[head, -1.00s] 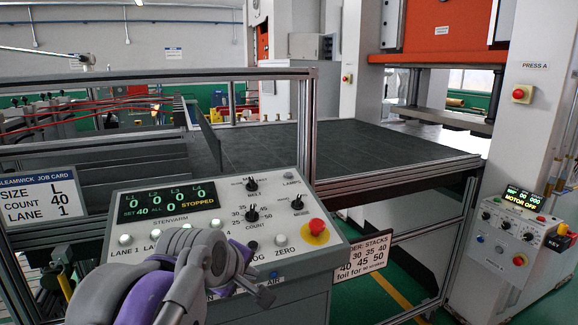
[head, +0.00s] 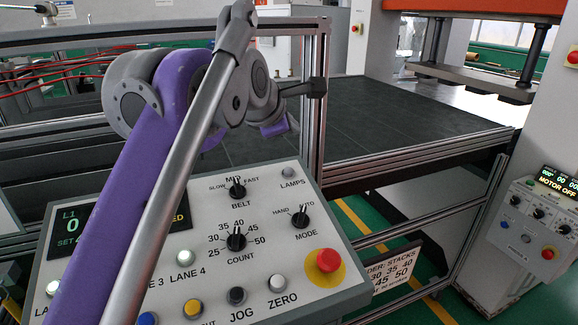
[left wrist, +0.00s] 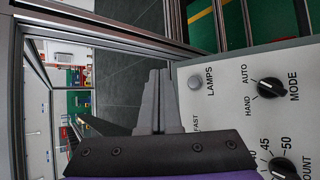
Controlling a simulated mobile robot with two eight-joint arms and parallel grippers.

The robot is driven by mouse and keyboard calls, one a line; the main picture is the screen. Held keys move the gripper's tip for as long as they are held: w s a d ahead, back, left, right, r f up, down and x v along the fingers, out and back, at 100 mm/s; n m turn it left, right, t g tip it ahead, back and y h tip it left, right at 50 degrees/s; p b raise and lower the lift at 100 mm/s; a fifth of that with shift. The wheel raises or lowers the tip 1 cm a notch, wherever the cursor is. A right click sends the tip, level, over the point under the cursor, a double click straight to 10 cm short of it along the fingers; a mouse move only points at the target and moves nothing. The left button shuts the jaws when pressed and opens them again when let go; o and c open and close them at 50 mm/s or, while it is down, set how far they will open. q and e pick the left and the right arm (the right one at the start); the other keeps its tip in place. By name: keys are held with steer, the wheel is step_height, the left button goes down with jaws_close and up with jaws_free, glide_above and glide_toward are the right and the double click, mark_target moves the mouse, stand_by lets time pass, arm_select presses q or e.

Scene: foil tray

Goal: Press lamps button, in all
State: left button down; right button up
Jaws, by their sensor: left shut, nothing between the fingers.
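The LAMPS button (head: 288,172) is a small round grey button near the far right corner of the sloped control panel (head: 325,225). It also shows in the left wrist view (left wrist: 195,82), just right of the fingers. My left gripper (head: 318,87) is shut and empty. It is raised above the panel's far edge and appears higher than the button in the head view, apart from it. In the left wrist view its closed fingers (left wrist: 158,78) lie beside the button and do not cover it. My right gripper is not in view.
Near the button are the BELT knob (head: 238,187), MODE knob (head: 300,217) and COUNT knob (head: 236,239). A red stop button (head: 328,260) sits on a yellow disc in the near right corner. A metal frame post (head: 314,100) stands close behind the panel.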

arm_select(q)
steer(key=b, duration=0.4)
glide_above(289, 171)
steer(key=s, duration=0.3)
step_height(289, 171, down, 6)
steer(key=shift+f, duration=0.15)
steer(key=shift+w+a+f, duration=0.15)
steer(key=shift+w+f, duration=0.15)
steer(key=shift+f, duration=0.35)
steer(key=shift+w+f, duration=0.35)
steer(key=shift+f, duration=0.05)
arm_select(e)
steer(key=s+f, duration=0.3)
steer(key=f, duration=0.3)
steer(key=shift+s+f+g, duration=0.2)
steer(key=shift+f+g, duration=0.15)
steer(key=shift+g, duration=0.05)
arm_select(q)
steer(key=shift+w+a+f, duration=0.1)
steer(key=shift+f, duration=0.3)
